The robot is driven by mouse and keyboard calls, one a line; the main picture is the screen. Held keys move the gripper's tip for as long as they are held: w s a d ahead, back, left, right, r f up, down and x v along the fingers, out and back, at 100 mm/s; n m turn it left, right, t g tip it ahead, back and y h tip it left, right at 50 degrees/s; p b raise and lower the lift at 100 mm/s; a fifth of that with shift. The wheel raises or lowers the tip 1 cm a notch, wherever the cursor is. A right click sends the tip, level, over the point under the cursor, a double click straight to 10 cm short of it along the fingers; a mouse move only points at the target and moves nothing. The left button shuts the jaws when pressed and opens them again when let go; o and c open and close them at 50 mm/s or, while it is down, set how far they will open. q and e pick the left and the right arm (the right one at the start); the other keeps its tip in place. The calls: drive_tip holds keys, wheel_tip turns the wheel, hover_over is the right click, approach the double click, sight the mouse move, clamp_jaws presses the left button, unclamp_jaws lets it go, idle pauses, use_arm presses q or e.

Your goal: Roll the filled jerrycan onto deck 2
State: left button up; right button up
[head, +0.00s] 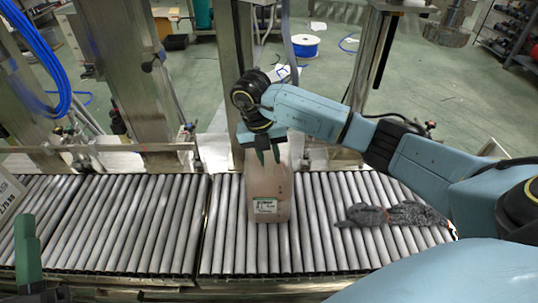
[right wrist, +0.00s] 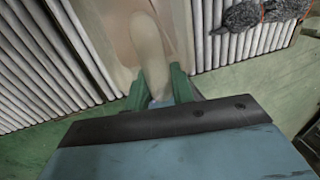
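The jerrycan (head: 268,195), a pale, translucent beige can with a small green-and-white label, stands upright on the right-hand roller deck (head: 320,240), near its left end. I cannot tell which deck is number 2. My right gripper (head: 268,156) is over the can's top. In the right wrist view its green fingers (right wrist: 159,88) lie on both sides of the can's handle (right wrist: 148,45) and seem to close on it. At the lower left of the head view, one green finger of my left gripper (head: 28,250) shows, away from the can; its opening is hidden.
A left-hand roller deck (head: 130,225) lies bare beyond a narrow seam. A grey rag or glove (head: 395,214) lies on the rollers right of the can. Metal posts (head: 130,70) stand behind the decks. A sign with figures (head: 8,195) is at the left edge.

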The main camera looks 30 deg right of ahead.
clamp_jaws()
idle(1.0)
